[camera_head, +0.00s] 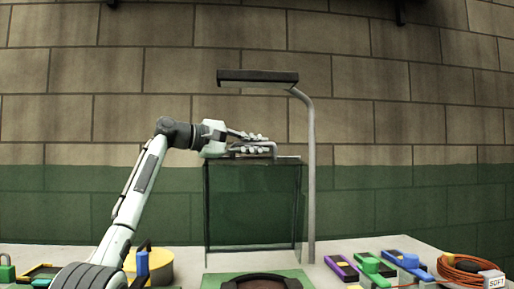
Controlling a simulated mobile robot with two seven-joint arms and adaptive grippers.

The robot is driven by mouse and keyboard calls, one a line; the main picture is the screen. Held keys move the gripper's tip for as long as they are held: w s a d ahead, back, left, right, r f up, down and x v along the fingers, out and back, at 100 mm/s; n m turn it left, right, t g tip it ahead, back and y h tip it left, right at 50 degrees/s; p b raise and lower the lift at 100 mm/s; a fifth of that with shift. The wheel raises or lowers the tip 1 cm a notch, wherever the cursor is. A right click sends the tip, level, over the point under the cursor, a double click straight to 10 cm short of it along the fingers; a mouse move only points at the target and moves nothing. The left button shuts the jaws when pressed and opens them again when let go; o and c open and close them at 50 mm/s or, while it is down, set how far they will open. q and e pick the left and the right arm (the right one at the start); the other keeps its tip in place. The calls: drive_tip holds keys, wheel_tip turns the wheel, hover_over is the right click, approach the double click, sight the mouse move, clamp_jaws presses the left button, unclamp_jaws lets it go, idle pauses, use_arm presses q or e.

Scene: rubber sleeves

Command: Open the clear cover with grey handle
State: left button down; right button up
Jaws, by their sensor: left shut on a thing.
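The clear cover (253,208) is a see-through dark-framed box standing on the table in the middle of the head view. Its grey handle (262,146) is at its top edge and is partly hidden by my fingers. My left gripper (268,149) reaches in from the left, level with the top of the cover, and is shut on the grey handle. My right gripper is not in view.
A grey lamp post (311,180) with a dark head stands just right of the cover. A green mat (215,281) lies in front. A yellow round object (157,268) is at left; coloured tools (378,264) and an orange cable coil (459,270) are at right.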

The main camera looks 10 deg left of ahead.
use_arm(q)
drive_tip(key=shift+s+r, duration=0.1)
drive_tip(key=shift+r, duration=0.05)
drive_tip(key=c, duration=1.6)
unclamp_jaws()
drive_tip(key=shift+o, duration=0.2)
drive_tip(key=shift+s+a, duration=0.3)
drive_tip(key=shift+a, duration=0.1)
hover_over(213, 164)
drive_tip(key=shift+w+r, duration=0.15)
drive_tip(key=shift+r, duration=0.3)
drive_tip(key=shift+c, duration=0.6)
